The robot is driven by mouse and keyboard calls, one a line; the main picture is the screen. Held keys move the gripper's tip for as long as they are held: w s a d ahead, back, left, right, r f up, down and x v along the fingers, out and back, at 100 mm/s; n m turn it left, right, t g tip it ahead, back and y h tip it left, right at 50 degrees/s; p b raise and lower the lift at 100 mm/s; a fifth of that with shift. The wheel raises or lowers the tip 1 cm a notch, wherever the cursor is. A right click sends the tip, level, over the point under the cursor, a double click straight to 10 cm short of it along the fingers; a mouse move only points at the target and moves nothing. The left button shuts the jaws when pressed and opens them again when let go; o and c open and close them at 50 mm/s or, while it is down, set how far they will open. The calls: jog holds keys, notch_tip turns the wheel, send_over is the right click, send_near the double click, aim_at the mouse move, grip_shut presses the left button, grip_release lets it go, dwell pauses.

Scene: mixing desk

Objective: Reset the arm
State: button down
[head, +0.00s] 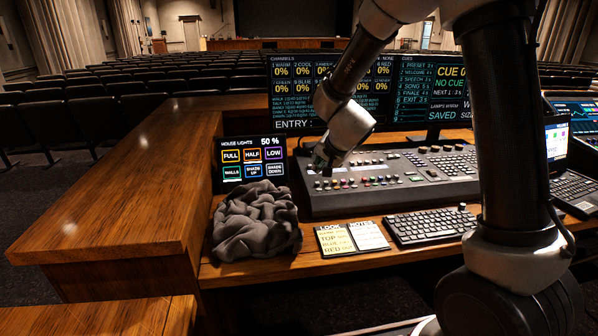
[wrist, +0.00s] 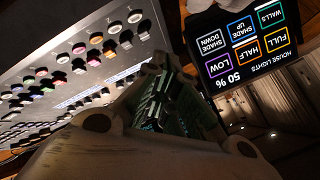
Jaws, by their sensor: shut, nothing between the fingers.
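My gripper (head: 322,160) hangs over the left end of the mixing console (head: 410,187), close to the right side of the house lights touch panel (head: 250,160). It is shut and empty. In the wrist view my gripper (wrist: 160,90) sits at the lower middle, with the console's rows of buttons and knobs (wrist: 100,50) on the left and the house lights panel, upside down, (wrist: 243,43) on the right. The panel reads 50 % and shows FULL, HALF, LOW, WALLS, SHADE UP and SHADE DOWN. I cannot tell whether my fingertips touch the console.
A crumpled dark cloth (head: 256,222) lies below the panel. A note pad (head: 352,238) and a keyboard (head: 431,225) lie in front of the console. Two monitors (head: 432,90) stand behind it, and a laptop (head: 572,185) is at the right. A wooden ledge (head: 120,190) runs along the left.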

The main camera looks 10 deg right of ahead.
jog(key=s+f, duration=0.1)
jog(key=s+a+n+g+y, duration=0.1)
jog(key=s, duration=0.1)
jog(key=s+a+f+n+g, duration=0.1)
jog(key=shift+s+a+f+y, duration=0.1)
jog(key=shift+s+f+y, duration=0.15)
jog(key=shift+f+y, duration=0.1)
jog(key=s+d+r+n+h, duration=0.1)
jog(key=s+d+r, duration=0.4)
jog(key=s, duration=0.5)
jog(key=s+d+r+n+g+h, duration=0.1)
jog(key=s+d+r+n, duration=0.2)
jog(key=s+d+r, duration=0.3)
jog(key=s+d+r+n+g+h, duration=0.1)
jog(key=s+d+r, duration=0.4)
jog(key=s, duration=0.9)
jog(key=d, duration=0.2)
jog(key=shift+s+d+r+n, duration=0.35)
jog(key=shift+d+r+n, duration=0.05)
